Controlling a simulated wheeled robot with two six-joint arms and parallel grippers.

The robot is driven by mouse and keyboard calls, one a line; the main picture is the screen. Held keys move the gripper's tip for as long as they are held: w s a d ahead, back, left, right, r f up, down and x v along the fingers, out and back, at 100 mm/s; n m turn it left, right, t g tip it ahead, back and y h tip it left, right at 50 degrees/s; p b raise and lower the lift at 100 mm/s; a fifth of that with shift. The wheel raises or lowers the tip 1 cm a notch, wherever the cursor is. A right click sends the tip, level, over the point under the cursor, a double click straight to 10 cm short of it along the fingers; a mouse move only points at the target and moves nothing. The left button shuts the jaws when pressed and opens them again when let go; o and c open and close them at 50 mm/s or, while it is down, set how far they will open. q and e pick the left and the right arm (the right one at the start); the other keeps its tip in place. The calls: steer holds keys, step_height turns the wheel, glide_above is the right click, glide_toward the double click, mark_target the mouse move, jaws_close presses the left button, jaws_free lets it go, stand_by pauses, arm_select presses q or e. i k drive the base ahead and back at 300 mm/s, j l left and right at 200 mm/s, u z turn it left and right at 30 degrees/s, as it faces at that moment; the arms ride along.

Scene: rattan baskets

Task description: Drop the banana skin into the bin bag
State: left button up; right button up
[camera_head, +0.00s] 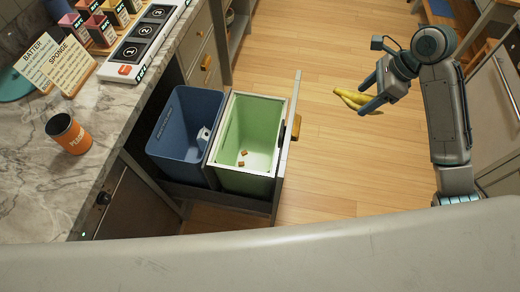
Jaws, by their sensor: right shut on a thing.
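My right gripper (372,92) is shut on the yellow banana skin (352,98). It holds the skin in the air to the right of the pull-out drawer, over the wooden floor. Two open bins stand in the drawer. The green bin (230,181) is nearer to my gripper and has a few small brown bits inside. The blue bin (172,150) is to its left, with a small white item in it. I cannot tell which of them counts as the bin bag. My left gripper does not show.
The drawer front (291,120) with its wooden handle stands between the bins and my right gripper. A marble counter (100,165) at left holds an orange cup (69,135), cards (68,66) and a numbered panel (140,45). The wooden floor (320,160) is clear.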

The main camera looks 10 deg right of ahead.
mark_target(257, 167)
steer(key=i+l, duration=0.1)
steer(key=l, duration=0.3)
steer(key=i+l, duration=0.1)
steer(key=l, duration=0.25)
steer(key=i+l, duration=0.1)
steer(key=l, duration=0.3)
steer(key=u, duration=1.15)
